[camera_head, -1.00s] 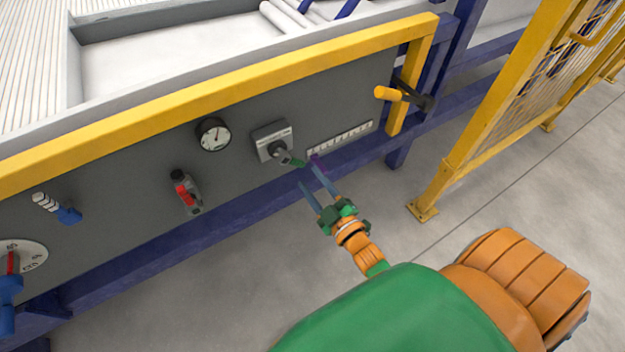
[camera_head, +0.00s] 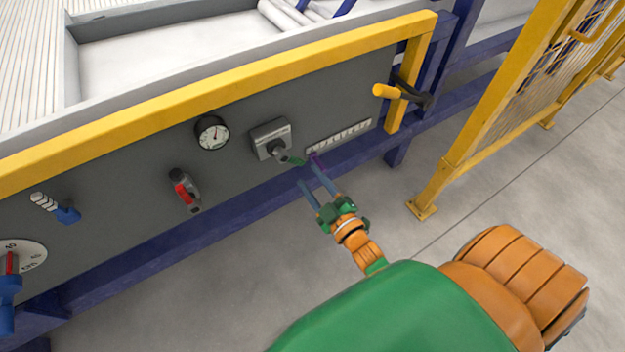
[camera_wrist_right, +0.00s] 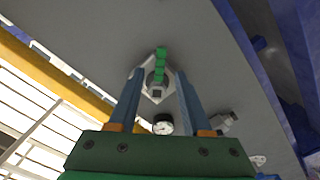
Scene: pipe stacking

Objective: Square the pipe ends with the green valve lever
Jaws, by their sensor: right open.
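The green valve lever (camera_head: 293,160) sticks out from a grey valve box (camera_head: 270,138) on the dark panel. My right gripper (camera_head: 311,172) is open just below and to the right of the lever in the head view. In the right wrist view, the green lever (camera_wrist_right: 161,64) lies ahead, between the lines of the two blue fingers of my right gripper (camera_wrist_right: 158,88). I cannot tell whether the fingers reach past the lever's end. Nothing is held. My left gripper is not in view.
The panel (camera_head: 110,178) also carries a gauge (camera_head: 212,132), a red-handled switch (camera_head: 184,190), and a yellow-handled lever (camera_head: 388,91) at the right. A yellow rail (camera_head: 220,88) runs along its top. A yellow fence (camera_head: 470,130) stands at the right over clear floor.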

